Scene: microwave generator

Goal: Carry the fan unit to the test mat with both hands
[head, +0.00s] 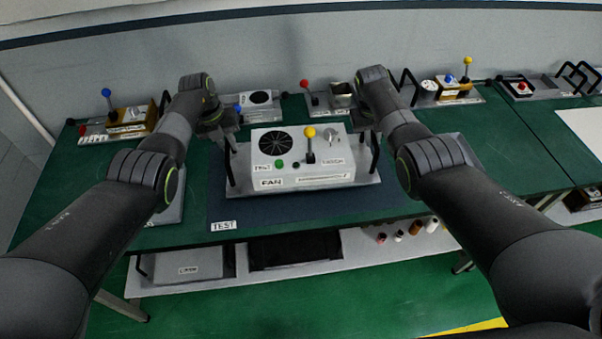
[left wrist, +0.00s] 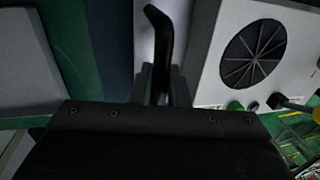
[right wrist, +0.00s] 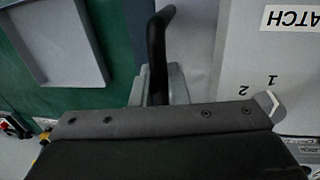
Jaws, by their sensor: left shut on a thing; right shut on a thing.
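The fan unit (head: 303,160) is a pale box with a round black fan grille, a yellow-knobbed lever and a "FAN" label, on a grey base plate with a black handle at each side. It is over the dark blue test mat (head: 270,210), labelled "TEST"; I cannot tell whether it touches the mat. My left gripper (left wrist: 160,90) is shut on the left black handle (left wrist: 162,50). My right gripper (right wrist: 158,90) is shut on the right black handle (right wrist: 156,50). The fan's grille also shows in the left wrist view (left wrist: 253,53).
Other units with levers stand along the back of the green table (head: 90,205), including one with a red-knobbed lever (head: 305,86). A grey tray (right wrist: 57,43) lies right of the fan unit. A shelf below holds a grey case (head: 188,264).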

